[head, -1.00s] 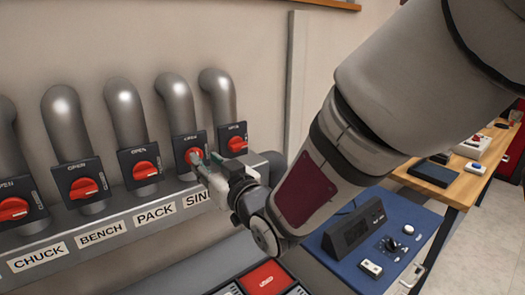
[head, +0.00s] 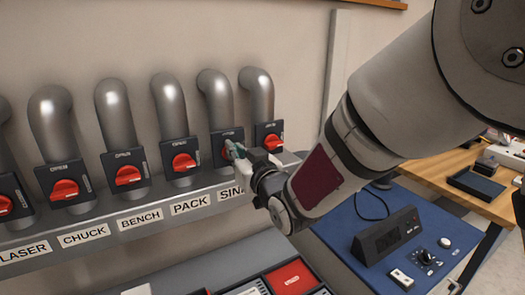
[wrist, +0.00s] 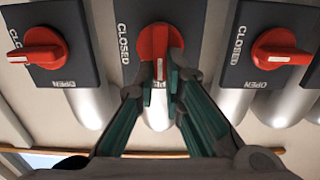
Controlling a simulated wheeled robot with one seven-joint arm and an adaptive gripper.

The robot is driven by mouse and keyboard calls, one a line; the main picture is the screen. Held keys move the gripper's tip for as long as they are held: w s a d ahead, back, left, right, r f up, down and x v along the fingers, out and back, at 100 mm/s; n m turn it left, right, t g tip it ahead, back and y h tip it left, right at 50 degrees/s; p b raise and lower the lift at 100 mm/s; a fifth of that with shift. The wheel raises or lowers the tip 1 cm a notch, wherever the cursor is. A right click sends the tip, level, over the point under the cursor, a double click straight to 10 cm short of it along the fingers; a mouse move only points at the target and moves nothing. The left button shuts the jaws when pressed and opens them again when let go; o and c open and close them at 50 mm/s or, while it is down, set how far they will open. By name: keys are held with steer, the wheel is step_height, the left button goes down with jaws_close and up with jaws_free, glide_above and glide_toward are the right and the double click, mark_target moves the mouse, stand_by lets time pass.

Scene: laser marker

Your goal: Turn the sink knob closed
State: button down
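The sink knob (head: 227,150) is a red handle on a dark square plate, above the partly covered sink label (head: 231,192). In the wrist view the red handle (wrist: 159,42) stands upright in the picture, its white line pointing down. "CLOSED" is on the plate to its left; the plate's lower part is hidden by my fingers. My gripper (wrist: 160,79) has one greenish finger on each side of the handle's lower end, and the fingertips appear to press on it. In the head view my gripper (head: 238,150) is at the sink knob, partly covering it.
Similar red knobs flank it, including the pack knob (head: 184,162) and the far-right knob (head: 270,141). Neighbouring handles lie crosswise in the wrist view. A grey panel with a red part (head: 290,278) is below; a blue table (head: 335,230) with devices stands right.

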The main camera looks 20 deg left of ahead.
steer(key=shift+w+m+b, duration=0.1)
steer(key=shift+m+b, duration=0.3)
steer(key=shift+b, duration=0.05)
steer(key=shift+w+d+f+m+b, duration=0.25)
steer(key=shift+m+b, duration=1.45)
steer(key=shift+m, duration=1.15)
steer(key=shift+w+d+f+m+b, duration=0.2)
steer(key=shift+f+m+b, duration=0.2)
steer(key=shift+m+b, duration=1.9)
steer(key=shift+w+d+f+m+b, duration=0.25)
steer(key=shift+m+b, duration=0.85)
steer(key=shift+m, duration=2.35)
steer(key=shift+f, duration=0.1)
steer(key=c, duration=1.7)
jaws_free()
steer(key=shift+s, duration=0.1)
